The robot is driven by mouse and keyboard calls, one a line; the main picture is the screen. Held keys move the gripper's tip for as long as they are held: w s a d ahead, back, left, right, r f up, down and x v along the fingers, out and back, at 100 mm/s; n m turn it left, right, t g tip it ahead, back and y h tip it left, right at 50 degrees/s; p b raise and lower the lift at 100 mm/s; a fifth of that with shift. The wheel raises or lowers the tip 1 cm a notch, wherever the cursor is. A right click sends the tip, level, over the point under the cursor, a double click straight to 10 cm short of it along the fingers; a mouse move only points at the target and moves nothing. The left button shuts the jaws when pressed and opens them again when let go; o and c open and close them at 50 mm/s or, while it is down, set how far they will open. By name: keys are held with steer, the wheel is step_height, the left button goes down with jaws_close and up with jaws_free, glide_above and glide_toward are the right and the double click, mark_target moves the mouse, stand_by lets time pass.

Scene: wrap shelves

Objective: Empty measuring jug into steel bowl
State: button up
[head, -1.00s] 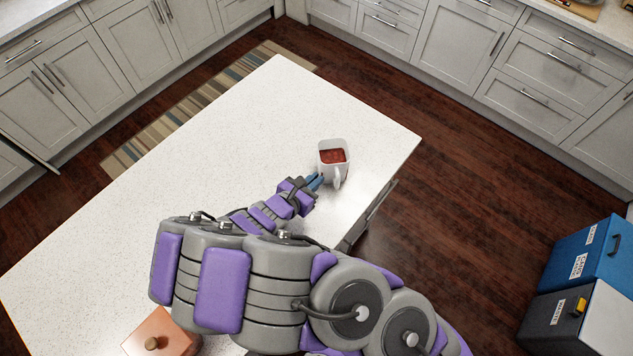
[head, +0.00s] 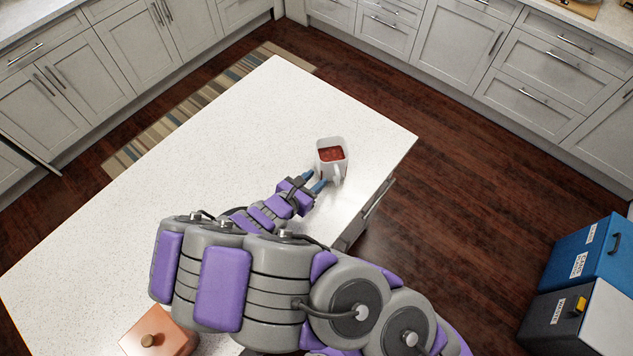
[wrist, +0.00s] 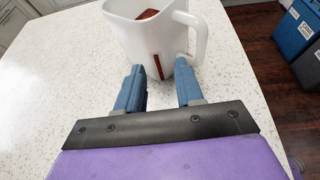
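The measuring jug (head: 331,167) is white with a handle and holds red contents. It stands upright on the pale island top (head: 230,140) near its right edge. In the wrist view the jug (wrist: 145,40) is just ahead, its handle (wrist: 197,35) toward the right. My gripper (head: 315,181) is beside the jug's near side. In the wrist view my gripper (wrist: 160,82) has its two blue fingers spread apart with nothing between them; their tips are close to the jug's lower wall and handle. Whether they touch it is unclear. I do not see a steel bowl for certain.
A copper-coloured box with a knob (head: 158,335) stands at the island's near end. Blue and dark labelled bins (head: 588,262) stand on the floor at right. A striped rug (head: 190,110) lies beyond the island. Most of the island top is clear.

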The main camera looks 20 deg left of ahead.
steer(key=shift+o, duration=0.6)
steer(key=o, duration=0.6)
steer(key=shift+a+f, duration=0.2)
steer(key=shift+a, duration=0.4)
steer(key=o, duration=0.3)
steer(key=shift+d, duration=0.1)
steer(key=shift+o, duration=0.6)
steer(key=shift+d+r, duration=0.15)
steer(key=shift+d, duration=0.2)
